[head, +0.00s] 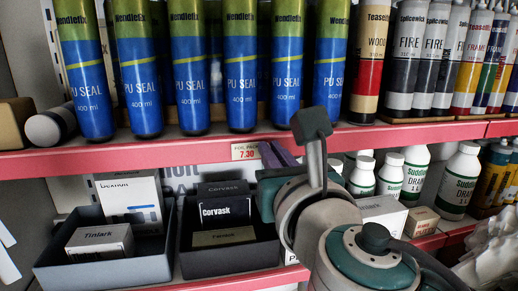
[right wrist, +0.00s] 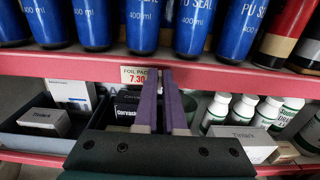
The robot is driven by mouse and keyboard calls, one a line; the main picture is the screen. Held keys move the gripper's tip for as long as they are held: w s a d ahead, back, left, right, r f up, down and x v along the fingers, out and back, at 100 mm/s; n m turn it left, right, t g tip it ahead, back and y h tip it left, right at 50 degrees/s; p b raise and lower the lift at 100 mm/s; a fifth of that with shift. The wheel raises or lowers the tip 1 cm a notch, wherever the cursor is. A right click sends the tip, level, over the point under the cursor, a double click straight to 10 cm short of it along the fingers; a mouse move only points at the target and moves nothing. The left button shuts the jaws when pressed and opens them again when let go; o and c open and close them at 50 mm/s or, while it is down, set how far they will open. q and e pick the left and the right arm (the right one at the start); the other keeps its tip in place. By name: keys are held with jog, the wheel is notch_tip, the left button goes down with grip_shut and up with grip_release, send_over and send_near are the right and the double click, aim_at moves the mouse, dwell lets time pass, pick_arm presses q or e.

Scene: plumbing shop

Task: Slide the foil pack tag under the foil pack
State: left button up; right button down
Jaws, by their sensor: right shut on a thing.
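Several blue foil packs (head: 242,70) labelled PU SEAL 400 ml stand in a row on the upper shelf. The white foil pack tag (head: 246,152), with 7.30 in red, sits on the red shelf edge below the row. It also shows in the right wrist view (right wrist: 138,78), below one of the blue packs. My right gripper (head: 272,153) has its purple fingers at the tag's right end, shut on the tag. In the right wrist view the fingertips (right wrist: 160,76) cover the tag's right edge. My left gripper is not in view.
Below, grey bins (head: 120,270) hold small boxes, including a black Corvask box (head: 223,208). White bottles (head: 461,175) and a white carton stand to the right of my right arm. Black, red and white tubes (head: 371,60) stand right of the foil packs.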

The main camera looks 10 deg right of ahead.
jog(key=c, duration=1)
grip_release()
jog(key=shift+s, duration=0.1)
jog(key=s, duration=0.9)
jog(key=shift+s+d+p, duration=0.3)
jog(key=shift+s+d, duration=0.05)
jog(key=shift+d, duration=0.05)
